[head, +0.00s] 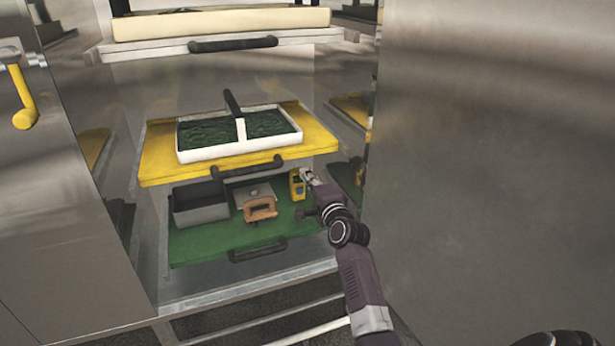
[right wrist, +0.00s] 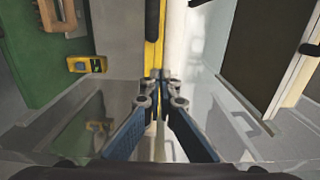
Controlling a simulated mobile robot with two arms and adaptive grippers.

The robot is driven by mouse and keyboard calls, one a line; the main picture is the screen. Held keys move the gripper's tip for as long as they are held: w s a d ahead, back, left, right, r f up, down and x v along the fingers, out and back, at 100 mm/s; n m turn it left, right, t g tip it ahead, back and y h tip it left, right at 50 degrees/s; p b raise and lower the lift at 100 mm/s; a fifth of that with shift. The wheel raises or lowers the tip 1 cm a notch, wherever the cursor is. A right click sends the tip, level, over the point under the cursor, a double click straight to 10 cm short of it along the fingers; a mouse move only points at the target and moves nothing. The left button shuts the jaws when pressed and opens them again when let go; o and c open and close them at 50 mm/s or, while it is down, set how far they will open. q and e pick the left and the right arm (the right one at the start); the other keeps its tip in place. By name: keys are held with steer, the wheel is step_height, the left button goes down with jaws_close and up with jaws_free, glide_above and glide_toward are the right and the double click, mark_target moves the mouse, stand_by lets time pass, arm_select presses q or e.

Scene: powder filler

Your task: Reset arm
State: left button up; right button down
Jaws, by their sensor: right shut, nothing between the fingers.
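My right arm reaches up from the bottom right of the head view. Its gripper (head: 309,178) is in front of the open cabinet, over the right side of the green lower drawer (head: 215,247). In the right wrist view the fingertips (right wrist: 161,76) are together with nothing between them. A small yellow device (head: 296,186) appears just left of the gripper in the head view. In the right wrist view this yellow device (right wrist: 87,64) lies on the green surface, apart from the fingers. My left gripper is not in view.
A yellow shelf (head: 160,158) above holds a white tray (head: 245,148) with dark green contents. The lower drawer also holds a dark grey box (head: 201,205) and a wooden-handled tool (head: 261,209). A steel panel (head: 490,170) stands close on the right. A yellow-handled door (head: 50,190) is at left.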

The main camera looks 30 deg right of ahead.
steer(key=shift+s, duration=0.4)
steer(key=s+a+f+n+g+y, duration=0.1)
steer(key=s+a+f+n+g, duration=0.35)
steer(key=f, duration=1.05)
steer(key=s+a+f+n+g+y, duration=0.1)
steer(key=s+a+f+n, duration=0.4)
steer(key=f, duration=1)
steer(key=s+a+f+n+g+y, duration=0.1)
steer(key=s+a+f+n+g, duration=0.3)
steer(key=s+f, duration=0.75)
steer(key=s+a+f+n+g+y, duration=0.1)
steer(key=s+a+f+n+g, duration=0.15)
steer(key=s+f, duration=0.65)
steer(key=s+a+f+n+g, duration=0.1)
steer(key=s+a+f, duration=0.2)
steer(key=s+f, duration=0.55)
steer(key=s+a+f+n+g, duration=0.1)
steer(key=s+f+n, duration=0.1)
steer(key=s, duration=1)
steer(key=s+a+f+n+g, duration=0.1)
steer(key=s+f+n+g, duration=0.1)
steer(key=s, duration=1)
steer(key=shift+a+f+n+g, duration=0.3)
steer(key=shift+a+f+n, duration=0.1)
steer(key=shift+f+n, duration=0.6)
